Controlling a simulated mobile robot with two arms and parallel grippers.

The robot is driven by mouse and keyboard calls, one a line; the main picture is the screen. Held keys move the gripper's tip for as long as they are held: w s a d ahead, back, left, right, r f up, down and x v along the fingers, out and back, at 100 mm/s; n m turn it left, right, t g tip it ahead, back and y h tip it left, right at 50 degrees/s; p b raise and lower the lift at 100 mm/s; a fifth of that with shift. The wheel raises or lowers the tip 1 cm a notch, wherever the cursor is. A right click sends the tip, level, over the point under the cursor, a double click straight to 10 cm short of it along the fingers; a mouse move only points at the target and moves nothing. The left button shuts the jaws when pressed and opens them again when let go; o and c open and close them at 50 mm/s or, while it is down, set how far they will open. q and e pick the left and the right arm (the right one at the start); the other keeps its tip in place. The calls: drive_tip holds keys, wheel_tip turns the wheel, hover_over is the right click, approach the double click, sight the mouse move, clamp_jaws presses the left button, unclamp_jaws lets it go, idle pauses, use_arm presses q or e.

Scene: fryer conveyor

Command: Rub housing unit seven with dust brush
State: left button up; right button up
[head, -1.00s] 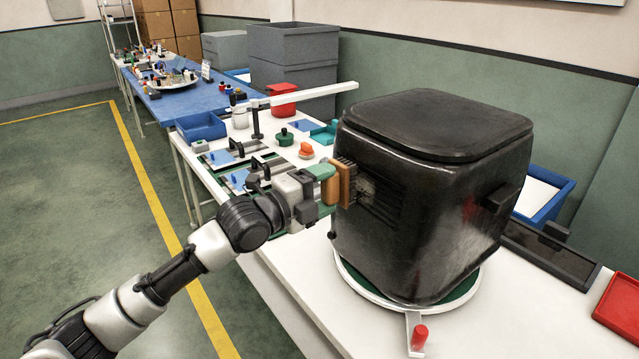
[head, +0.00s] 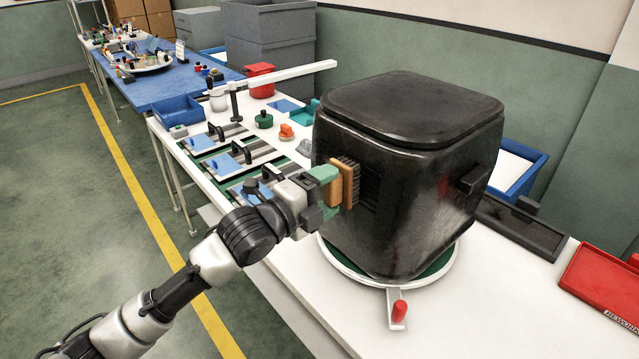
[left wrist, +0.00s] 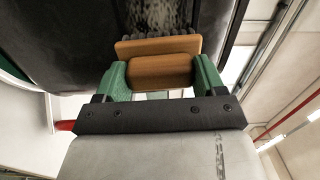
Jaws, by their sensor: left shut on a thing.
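The housing unit (head: 405,190) is a large black glossy box with rounded edges and a vented side. It stands upright on a round white turntable (head: 449,276) with a green top and a red-knobbed handle. My left gripper (head: 327,186) is shut on the dust brush (head: 342,184), which has an orange-brown wooden body and dark bristles. The bristles face the vented left side of the housing, at or very close to it. The left wrist view shows the brush (left wrist: 158,70) between my green fingers, with the vent and a pale dusty patch (left wrist: 165,12) beyond. My right gripper is not in view.
A red tray (head: 604,283) lies at the right of the white table, beside a dark flat tray (head: 520,228). A blue bin (head: 520,172) stands behind the housing. The table's front right is clear.

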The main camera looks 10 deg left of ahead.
use_arm(q)
drive_tip(key=w+a, duration=0.5)
drive_tip(key=a, duration=0.1)
drive_tip(key=shift+p, duration=0.4)
idle(0.4)
drive_tip(key=shift+s, duration=0.15)
drive_tip(key=shift+p+v, duration=0.4)
drive_tip(key=shift+v, duration=2.45)
drive_tip(key=shift+a, duration=0.1)
drive_tip(key=v, duration=0.3)
drive_tip(key=shift+r, duration=0.1)
